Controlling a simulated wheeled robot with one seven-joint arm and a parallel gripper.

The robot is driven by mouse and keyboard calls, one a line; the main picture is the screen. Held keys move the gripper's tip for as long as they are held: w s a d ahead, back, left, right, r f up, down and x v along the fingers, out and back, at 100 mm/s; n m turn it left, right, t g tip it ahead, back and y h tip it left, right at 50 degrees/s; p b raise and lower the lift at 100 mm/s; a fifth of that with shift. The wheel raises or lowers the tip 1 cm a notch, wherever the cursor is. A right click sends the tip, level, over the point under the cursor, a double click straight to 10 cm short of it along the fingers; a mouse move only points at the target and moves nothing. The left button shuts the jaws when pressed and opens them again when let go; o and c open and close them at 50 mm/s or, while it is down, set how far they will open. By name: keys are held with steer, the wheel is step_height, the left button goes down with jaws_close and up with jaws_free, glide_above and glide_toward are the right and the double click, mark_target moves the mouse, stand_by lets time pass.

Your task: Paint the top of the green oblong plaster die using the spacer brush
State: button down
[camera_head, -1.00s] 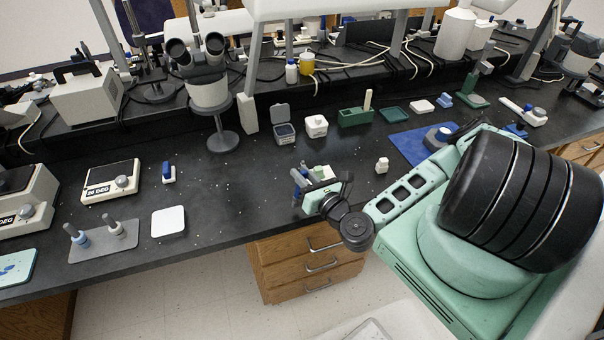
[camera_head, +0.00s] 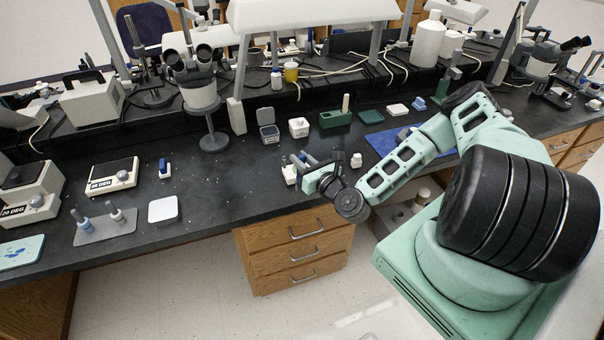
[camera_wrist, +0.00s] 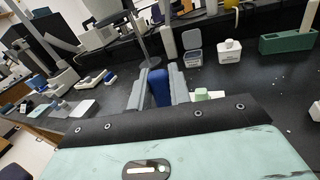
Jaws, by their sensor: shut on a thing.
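My gripper (camera_head: 304,161) is above the front part of the black bench in the head view. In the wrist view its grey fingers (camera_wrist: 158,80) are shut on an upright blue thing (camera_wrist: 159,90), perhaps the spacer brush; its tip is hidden. A small block with a pale green top, likely the green oblong plaster die (camera_wrist: 215,95), shows just right of the fingers in the wrist view, partly cut off by my gripper body. A whitish bit at the left of my gripper in the head view may be its base. I cannot see contact between them.
Two brush-like tools stand in a grey holder (camera_head: 107,231) at left, near a white square pad (camera_head: 163,210). A small white block (camera_head: 356,160) is right of my gripper. A white jar (camera_head: 299,127), an open grey box (camera_head: 268,128) and a green block (camera_head: 336,119) stand behind.

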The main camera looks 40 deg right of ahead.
steer(key=w+d+r+p, duration=0.3)
steer(key=w+d+r, duration=0.2)
steer(key=w+r, duration=0.6)
steer(key=shift+n+h, duration=0.4)
steer(key=f+b, duration=0.2)
steer(key=f, duration=0.2)
steer(key=shift+s+a+b, duration=0.15)
steer(key=shift+s+b, duration=0.2)
steer(key=shift+b, duration=0.05)
